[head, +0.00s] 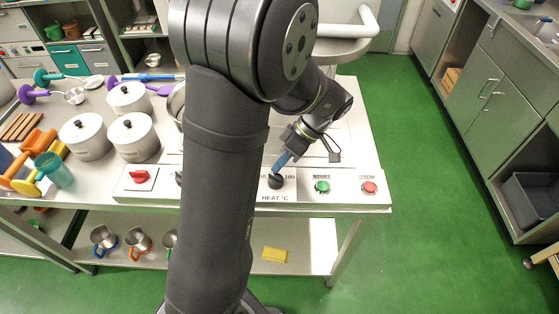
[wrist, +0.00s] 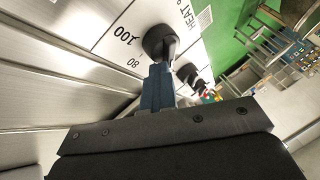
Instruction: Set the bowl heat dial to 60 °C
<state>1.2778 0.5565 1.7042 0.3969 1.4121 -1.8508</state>
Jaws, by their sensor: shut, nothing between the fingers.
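The bowl heat dial (head: 276,181) is a black knob on the pale front panel, above the "HEAT °C" label. It also shows in the wrist view (wrist: 156,41), close to the printed marks 100 and 80. Its raised grip is seen nearly edge-on; I cannot tell the exact setting. My gripper (head: 280,166) has blue fingers, pressed together and empty, angled down at the dial. In the wrist view the shut fingertips (wrist: 159,70) are right by the dial's near edge. I cannot tell whether they touch it. Much of the scale is hidden.
A green start button (head: 322,187) and a red stop button (head: 369,187) sit right of the dial. A red knob (head: 141,177) is at the panel's left. Lidded pots (head: 134,138) stand behind it. My arm hides the panel's middle.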

